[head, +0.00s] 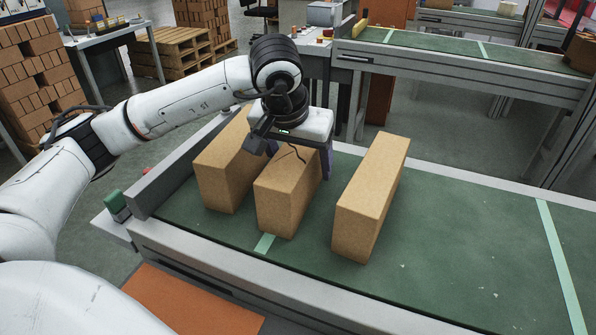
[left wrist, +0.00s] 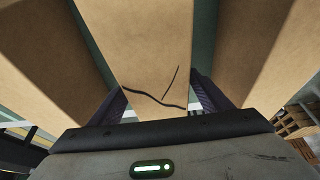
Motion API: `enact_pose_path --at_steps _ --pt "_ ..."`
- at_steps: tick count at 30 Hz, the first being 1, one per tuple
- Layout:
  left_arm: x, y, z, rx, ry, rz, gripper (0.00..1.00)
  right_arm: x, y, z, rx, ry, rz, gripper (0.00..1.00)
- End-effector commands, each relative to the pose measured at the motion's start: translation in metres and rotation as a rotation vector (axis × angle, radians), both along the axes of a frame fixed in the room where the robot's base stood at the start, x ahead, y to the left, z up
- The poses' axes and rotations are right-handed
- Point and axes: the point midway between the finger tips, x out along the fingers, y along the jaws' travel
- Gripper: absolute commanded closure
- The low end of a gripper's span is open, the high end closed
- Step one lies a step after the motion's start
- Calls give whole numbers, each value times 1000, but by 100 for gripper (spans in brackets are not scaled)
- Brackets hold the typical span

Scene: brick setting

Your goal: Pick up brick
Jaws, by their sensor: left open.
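Three tan bricks stand side by side on a green conveyor belt. The left brick (head: 226,165) is partly hidden behind my arm, the middle brick (head: 285,195) is under my left gripper, and the right brick (head: 371,195) stands apart with a gap. My left gripper (head: 297,165) is open at the far part of the middle brick, with one finger showing in the gap on its right. In the left wrist view the fingers (left wrist: 160,100) sit on either side of the middle brick (left wrist: 150,50), which carries dark curved lines. Contact cannot be told. My right gripper is not in view.
The belt (head: 470,235) is clear to the right of the bricks. A grey side rail (head: 170,180) borders its left end. A second conveyor (head: 480,57) runs behind, and brick stacks (head: 35,80) and wooden pallets (head: 175,50) stand at the back left.

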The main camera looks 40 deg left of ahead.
Motion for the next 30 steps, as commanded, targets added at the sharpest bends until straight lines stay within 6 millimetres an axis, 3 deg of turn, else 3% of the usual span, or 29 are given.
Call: enact_pose_path --at_steps 7,19,30 --pt "0 0 -1 0 0 -1 31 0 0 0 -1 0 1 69" --pt "0 0 0 0 -1 0 99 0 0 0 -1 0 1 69" --pt "2 0 7 -2 -11 0 100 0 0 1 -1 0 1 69"
